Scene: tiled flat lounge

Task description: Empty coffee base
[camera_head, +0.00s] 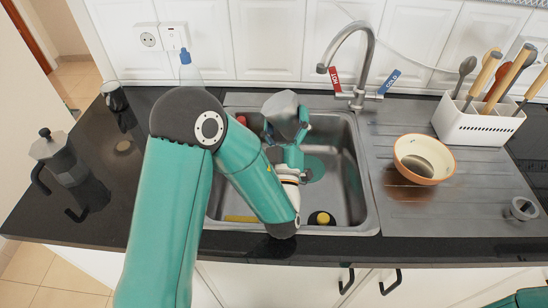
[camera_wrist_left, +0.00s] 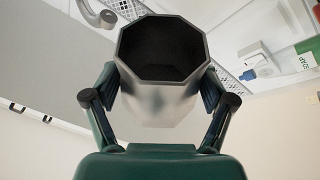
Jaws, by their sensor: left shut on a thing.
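The coffee base is a grey, eight-sided metal cup (camera_head: 284,112). My left gripper (camera_head: 290,145) is shut on its sides and holds it above the sink (camera_head: 345,200). In the head view its closed end shows and its mouth is hidden. In the left wrist view the coffee base (camera_wrist_left: 160,105) sits between both fingers, with its dark mouth towards the top of the picture. The room appears upside down there, so the base looks tipped over. No contents or falling grounds are visible. My right gripper is out of view.
A moka pot (camera_head: 65,158) and a dark cup (camera_head: 115,96) stand left. The tap (camera_head: 352,50) rises behind the sink. A bowl (camera_head: 423,160), white utensil holder (camera_head: 478,122) and small grey part (camera_head: 521,209) are right. A small yellow-and-black item (camera_head: 321,218) lies in the sink.

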